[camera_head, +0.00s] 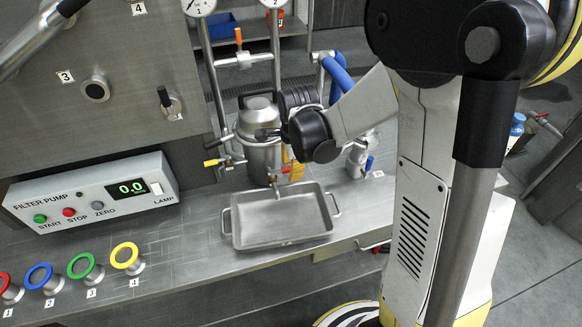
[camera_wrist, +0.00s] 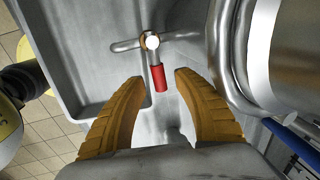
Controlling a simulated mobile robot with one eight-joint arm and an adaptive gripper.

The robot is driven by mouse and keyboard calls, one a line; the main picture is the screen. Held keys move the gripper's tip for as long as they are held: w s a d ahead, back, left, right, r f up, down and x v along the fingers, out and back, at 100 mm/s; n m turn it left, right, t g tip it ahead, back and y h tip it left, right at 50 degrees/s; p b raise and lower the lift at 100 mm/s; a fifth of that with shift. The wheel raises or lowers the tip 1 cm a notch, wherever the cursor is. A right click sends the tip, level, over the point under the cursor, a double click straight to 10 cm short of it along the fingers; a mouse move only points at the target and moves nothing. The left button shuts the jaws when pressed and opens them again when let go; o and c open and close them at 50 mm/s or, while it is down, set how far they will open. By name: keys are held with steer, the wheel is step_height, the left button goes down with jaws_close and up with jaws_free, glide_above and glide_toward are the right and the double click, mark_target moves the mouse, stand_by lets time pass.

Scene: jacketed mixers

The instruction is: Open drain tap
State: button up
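The drain tap is a small metal valve (camera_wrist: 151,41) with a red-sleeved lever (camera_wrist: 158,78), seen in the wrist view. The lever points down the picture, toward my gripper. My gripper (camera_wrist: 159,80) is open, with its two orange fingers apart. The red lever's end appears between the fingertips, with a visible gap on each side; I cannot tell its depth relative to them. In the head view the red lever (camera_head: 285,170) shows small below the steel vessel (camera_head: 260,148). My orange fingers (camera_head: 297,170) are just right of it, partly hidden by my wrist.
A shallow steel tray (camera_head: 237,237) sits on the bench below the tap. Its wall (camera_wrist: 58,62) is at left in the wrist view. A shiny cylinder (camera_wrist: 289,48) stands close on the right. Pipes with orange (camera_head: 239,40) and yellow (camera_head: 212,163) handles stand beside the vessel.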

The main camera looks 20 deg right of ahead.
jaws_close()
steer(key=shift+s, duration=0.15)
steer(key=shift+s+a+m+g+h+b, duration=0.1)
steer(key=shift+s+a+m+h, duration=0.3)
steer(key=shift+m, duration=0.9)
steer(key=shift+s+a+m+g+h+b, duration=0.15)
steer(key=shift+s+m, duration=0.5)
steer(key=shift+m, duration=0.65)
steer(key=shift+s+a+m+g+h+b, duration=0.15)
steer(key=shift+s+a+m, duration=0.25)
steer(key=shift+m, duration=0.9)
steer(key=shift+s+d, duration=0.1)
steer(key=shift+s, duration=0.05)
jaws_free()
